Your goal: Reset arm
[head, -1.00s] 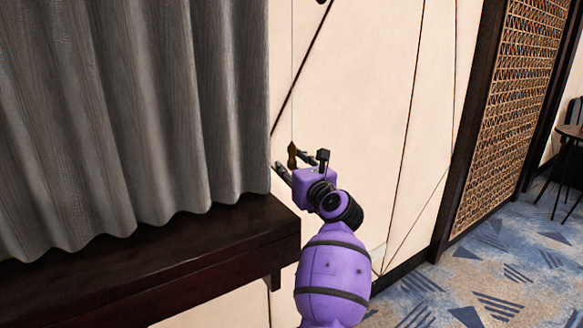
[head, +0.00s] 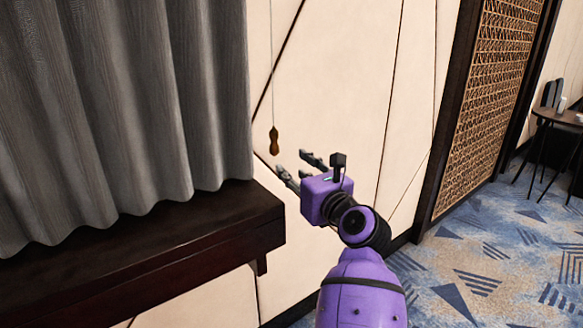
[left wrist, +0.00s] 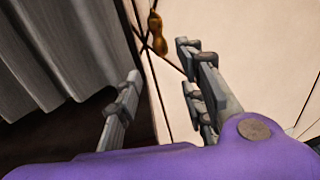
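My left gripper (head: 290,163) is in front of the cream wall panels, on a purple arm that rises from the bottom of the head view. Its fingers are spread with nothing between them, and they also show apart in the left wrist view (left wrist: 158,62). A small brown wooden pull (head: 273,142) hangs on a thin cord just beyond and left of the fingertips in the head view. The pull also shows past the fingertips in the left wrist view (left wrist: 155,36). A gap appears between it and the fingers. My right gripper is not in view.
A grey curtain (head: 120,100) hangs at the left above a dark wooden ledge (head: 150,240). A lattice panel (head: 497,90) stands at the right. A small table (head: 562,117) stands at the far right. Blue patterned carpet (head: 480,245) is open at lower right.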

